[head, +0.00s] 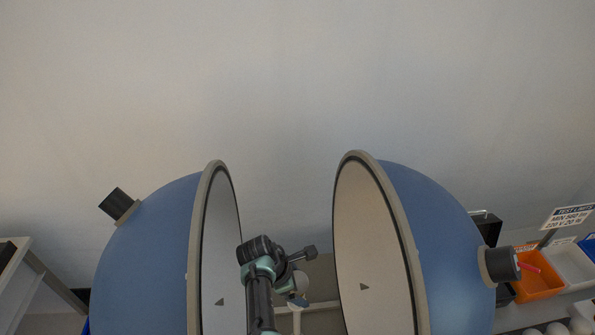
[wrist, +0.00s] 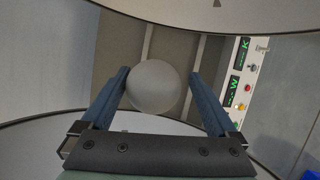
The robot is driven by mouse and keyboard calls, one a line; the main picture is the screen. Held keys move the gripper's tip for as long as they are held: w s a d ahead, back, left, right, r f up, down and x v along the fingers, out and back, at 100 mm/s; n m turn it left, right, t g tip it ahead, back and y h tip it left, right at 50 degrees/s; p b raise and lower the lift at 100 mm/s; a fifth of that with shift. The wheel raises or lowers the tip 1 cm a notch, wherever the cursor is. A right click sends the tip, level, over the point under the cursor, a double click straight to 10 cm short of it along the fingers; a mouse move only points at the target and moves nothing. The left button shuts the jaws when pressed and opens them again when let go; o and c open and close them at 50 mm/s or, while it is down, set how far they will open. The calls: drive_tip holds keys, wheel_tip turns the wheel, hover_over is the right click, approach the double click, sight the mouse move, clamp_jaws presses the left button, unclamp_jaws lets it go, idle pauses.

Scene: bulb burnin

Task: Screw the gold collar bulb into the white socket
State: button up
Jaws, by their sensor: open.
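A round, pale bulb globe (wrist: 153,86) sits between the two blue fingers of my gripper (wrist: 160,74) in the wrist view. The gripper is open, with narrow gaps between the globe and the fingers. The globe hides whatever is under it, so its collar and the white socket cannot be made out there. My arm partly covers this spot, and the collar colour is not visible.
Two blue hemispheres, left (head: 150,260) and right (head: 440,240), stand open close on both sides of my arm. An orange bin (head: 540,284) and a sign (head: 568,216) are at the right. A panel with green displays (wrist: 240,80) shows in the wrist view.

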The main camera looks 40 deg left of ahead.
drive_tip(key=shift+d+r+n+y+p, duration=0.15)
drive_tip(key=shift+r+n+y+p, duration=0.2)
drive_tip(key=shift+n, duration=0.45)
drive_tip(key=shift+f+n+y, duration=0.25)
drive_tip(key=shift+f+n, duration=0.1)
drive_tip(key=shift+n, duration=0.15)
drive_tip(key=n+y, duration=0.2)
drive_tip(key=n, duration=0.3)
drive_tip(key=shift+d, duration=0.1)
